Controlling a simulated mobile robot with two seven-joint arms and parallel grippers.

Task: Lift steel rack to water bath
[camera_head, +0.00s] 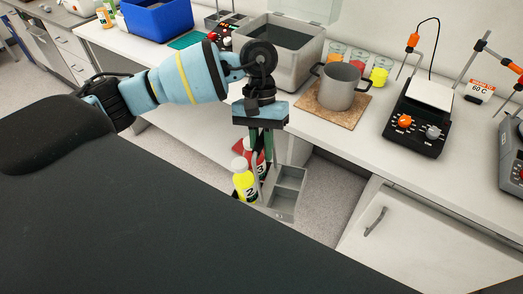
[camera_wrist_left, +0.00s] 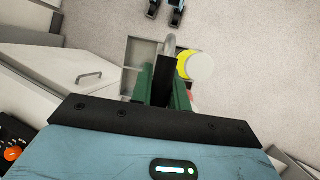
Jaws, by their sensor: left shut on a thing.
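The grey steel rack (camera_head: 285,192) hangs over the floor in front of the bench, below the worktop. It holds a yellow bottle (camera_head: 244,182) labelled 2 and a red bottle (camera_head: 260,167); its visible front-right compartments are empty. My left gripper (camera_head: 261,165) points down and is shut on the rack's handle, which shows in the left wrist view (camera_wrist_left: 169,45). The yellow bottle's white cap (camera_wrist_left: 201,67) is beside the fingers there. The water bath (camera_head: 288,71), a pale box with a clear lid raised, stands on the bench behind my gripper. Two dark finger-like parts, perhaps my right gripper (camera_wrist_left: 165,12), show at the top edge.
A steel pot (camera_head: 338,88) on a cork mat (camera_head: 321,111) stands right of the bath, with several coloured-content jars behind it. A hotplate (camera_head: 418,122) is further right. A blue bin (camera_head: 158,20) is at the left. The bench edge and cabinet (camera_head: 410,235) are close to the rack.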

